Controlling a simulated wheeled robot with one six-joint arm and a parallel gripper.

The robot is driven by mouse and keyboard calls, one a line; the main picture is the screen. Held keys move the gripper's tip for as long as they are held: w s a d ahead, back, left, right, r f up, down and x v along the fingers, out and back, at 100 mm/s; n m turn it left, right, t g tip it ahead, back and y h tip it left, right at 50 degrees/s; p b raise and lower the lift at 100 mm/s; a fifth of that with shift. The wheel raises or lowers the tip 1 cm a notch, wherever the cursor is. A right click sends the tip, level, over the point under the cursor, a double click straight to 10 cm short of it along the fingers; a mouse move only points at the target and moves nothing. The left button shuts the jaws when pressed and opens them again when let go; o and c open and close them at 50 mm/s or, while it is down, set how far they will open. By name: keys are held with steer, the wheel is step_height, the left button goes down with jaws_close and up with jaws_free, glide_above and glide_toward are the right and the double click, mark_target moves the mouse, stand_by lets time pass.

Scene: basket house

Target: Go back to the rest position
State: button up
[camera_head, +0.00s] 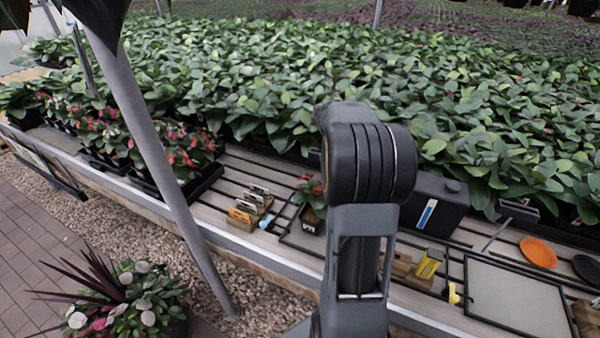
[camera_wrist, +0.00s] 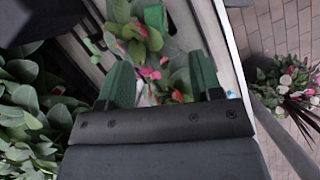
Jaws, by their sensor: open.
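My gripper (camera_wrist: 160,82) shows in the wrist view with its two green fingers spread apart. No object is held between them. A small plant with red-pink flowers (camera_wrist: 150,73) shows beyond and between the fingertips; its distance from them is hard to judge. In the head view my arm stands upright over the bench and hides my gripper. A small red-flowered plant in a dark pot (camera_head: 309,220) stands on the bench just left of the arm, partly covered by it.
The slatted bench (camera_head: 235,165) carries wooden blocks with labels (camera_head: 250,208), a dark grey container (camera_head: 432,205), a yellow item (camera_head: 429,264), a grey tray (camera_head: 515,302) and an orange disc (camera_head: 538,252). A slanted grey post (camera_head: 165,170) rises at left. Dense foliage fills the back.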

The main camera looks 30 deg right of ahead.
steer(key=shift+r, duration=0.1)
steer(key=s+a+m+t, duration=0.1)
steer(key=s+a+t, duration=0.2)
steer(key=a, duration=0.9)
steer(key=s+a+r+m+t+y, duration=0.1)
steer(key=s+a+t, duration=0.2)
steer(key=a, duration=1)
steer(key=shift+a+t, duration=0.25)
steer(key=shift+t, duration=0.85)
steer(key=shift+c, duration=0.4)
